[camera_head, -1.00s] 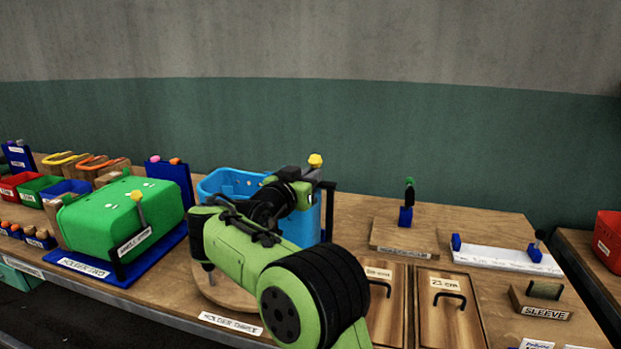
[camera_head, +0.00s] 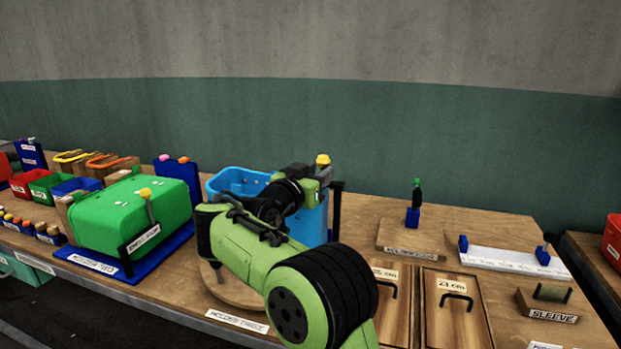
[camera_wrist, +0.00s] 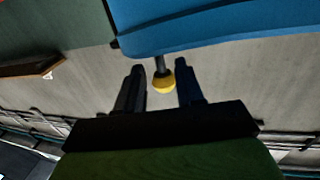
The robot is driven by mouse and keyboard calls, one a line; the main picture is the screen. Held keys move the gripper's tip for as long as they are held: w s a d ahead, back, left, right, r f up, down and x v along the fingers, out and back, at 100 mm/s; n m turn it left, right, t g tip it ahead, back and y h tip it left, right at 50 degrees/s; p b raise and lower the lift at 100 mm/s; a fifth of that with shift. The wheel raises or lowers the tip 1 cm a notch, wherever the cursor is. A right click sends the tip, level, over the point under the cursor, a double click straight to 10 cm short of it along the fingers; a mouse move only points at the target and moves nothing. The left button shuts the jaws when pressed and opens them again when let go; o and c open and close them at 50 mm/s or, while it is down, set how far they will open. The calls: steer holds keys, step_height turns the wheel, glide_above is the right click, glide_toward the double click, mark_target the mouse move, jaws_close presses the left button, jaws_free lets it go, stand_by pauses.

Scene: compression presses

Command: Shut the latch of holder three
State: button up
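The blue holder (camera_head: 228,181) stands on a round wooden base (camera_head: 230,290), partly hidden by my arm; its front label (camera_head: 237,321) seems to read "HOLDER THREE". Its latch is a dark stem with a yellow knob (camera_head: 323,160), at the holder's right side. A black bracket (camera_head: 337,205) stands beside it. My gripper (camera_head: 318,173) is at the knob. In the wrist view my gripper (camera_wrist: 160,66) is open, with one finger on each side of the yellow knob (camera_wrist: 163,83) and small gaps visible. The blue holder's wall (camera_wrist: 215,25) lies just beyond the fingertips.
Two handled wooden panels (camera_head: 455,310), a white strip (camera_head: 510,262) and a sleeve block (camera_head: 548,305) lie to the right. Bare table surrounds them.

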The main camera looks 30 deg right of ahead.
steer(key=b+v, duration=0.1)
steer(key=v, duration=1.4)
steer(key=shift+a, duration=0.25)
steer(key=s+d+f+n+g+y, duration=0.1)
steer(key=s+d+f+n+y, duration=0.3)
steer(key=f+y, duration=0.45)
steer(key=s+a+f+n+g+y, duration=0.1)
steer(key=s+a+f+n+y, duration=0.4)
steer(key=s, duration=0.6)
steer(key=s+a+f+n+g+y, duration=0.1)
steer(key=s+a+f+n+y, duration=0.15)
steer(key=s+a+f, duration=0.6)
step_height(320, 180, up, 19)
steer(key=s+d+p, duration=0.1)
steer(key=d+p, duration=0.1)
steer(key=p, duration=1.3)
steer(key=shift+s+d, duration=0.25)
steer(key=shift+s, duration=0.15)
